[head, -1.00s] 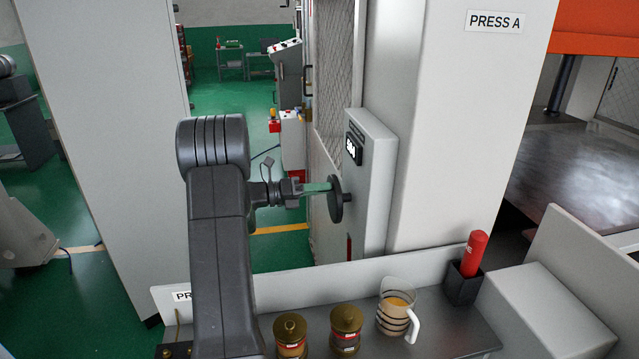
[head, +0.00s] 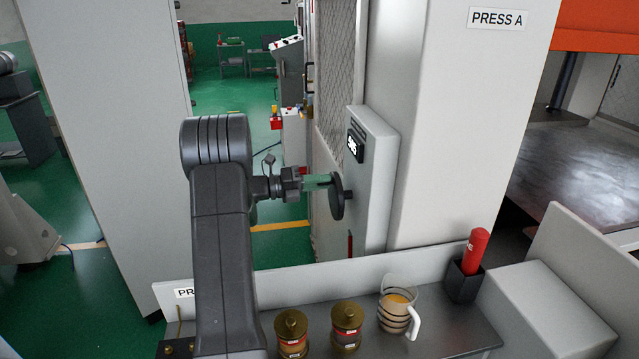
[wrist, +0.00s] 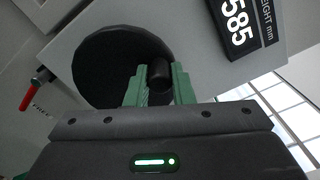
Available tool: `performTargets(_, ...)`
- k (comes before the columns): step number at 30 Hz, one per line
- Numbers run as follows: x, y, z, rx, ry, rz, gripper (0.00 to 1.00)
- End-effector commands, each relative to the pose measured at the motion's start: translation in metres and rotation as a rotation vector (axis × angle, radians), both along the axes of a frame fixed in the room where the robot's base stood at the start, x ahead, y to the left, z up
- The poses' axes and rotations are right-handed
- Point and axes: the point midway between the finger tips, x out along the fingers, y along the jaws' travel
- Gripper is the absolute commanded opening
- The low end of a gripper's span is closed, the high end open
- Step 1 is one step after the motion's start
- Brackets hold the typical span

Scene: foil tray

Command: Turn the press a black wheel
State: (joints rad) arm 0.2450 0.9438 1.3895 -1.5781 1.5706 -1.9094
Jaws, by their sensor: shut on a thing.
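The black wheel (head: 338,196) is on the side of the grey box (head: 372,185) fixed to press A's column. In the wrist view the wheel (wrist: 105,62) is a dark disc with a short black handle knob (wrist: 159,75). My gripper (head: 322,181) reaches the wheel from the left. In the wrist view its green fingers (wrist: 159,85) stand on both sides of the knob and are shut on it. The display (wrist: 240,22) on the box reads 585 in the wrist view, beside "HEIGHT mm". Part of the wheel is hidden behind my fingers.
Below, a shelf (head: 440,330) holds two brass-lidded jars (head: 291,330), a glass mug (head: 397,305) and a red cylinder in a black holder (head: 465,285). A red lever (wrist: 30,97) is near the box. A mesh guard (head: 333,80) stands behind.

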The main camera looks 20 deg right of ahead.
Motion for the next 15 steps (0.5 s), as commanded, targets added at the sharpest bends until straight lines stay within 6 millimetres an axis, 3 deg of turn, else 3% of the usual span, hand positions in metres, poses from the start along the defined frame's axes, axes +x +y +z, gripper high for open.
performTargets(2, 0.0006, 0.0003, 0.0004, -0.001, -0.001, 0.002, 0.0)
performTargets(3, 0.0006, 0.0003, 0.0004, -0.001, -0.001, 0.002, 0.25)
performTargets(6, 0.0004, 0.0002, 0.0003, -0.001, -0.001, 0.002, 0.43)
performTargets(15, 0.0007, 0.0016, -0.0001, -0.001, -0.001, 0.002, 0.43)
